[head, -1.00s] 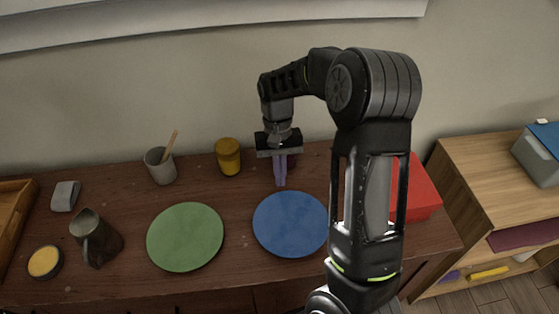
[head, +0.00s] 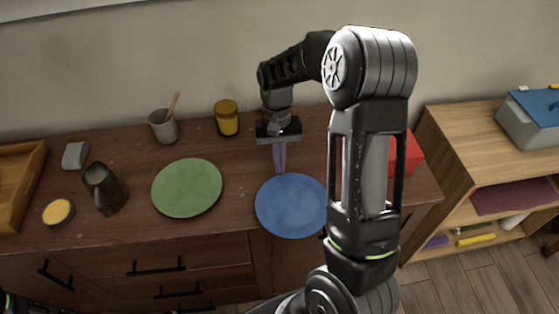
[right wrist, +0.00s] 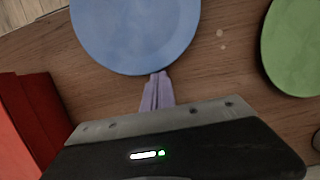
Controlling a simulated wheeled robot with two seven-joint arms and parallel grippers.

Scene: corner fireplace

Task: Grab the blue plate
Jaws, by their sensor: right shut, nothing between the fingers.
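The blue plate (head: 291,206) lies flat on the dark brown cabinet top, at its front edge, and seems to stick out a little past it. It also shows at the top of the right wrist view (right wrist: 135,30), cut off by the frame. My right gripper (head: 280,170) points down at the plate's far rim. Its purple fingers are shut with nothing between them. In the right wrist view the fingertips (right wrist: 159,78) meet or overlap the plate's rim; contact is hard to tell. My left gripper is not in view.
A green plate (head: 187,187) lies to the left. A dark mug (head: 104,190), a grey cup (head: 163,128), a yellow jar (head: 227,118) and a wooden tray (head: 16,185) stand around it. A red box (head: 408,153) is partly behind my right arm.

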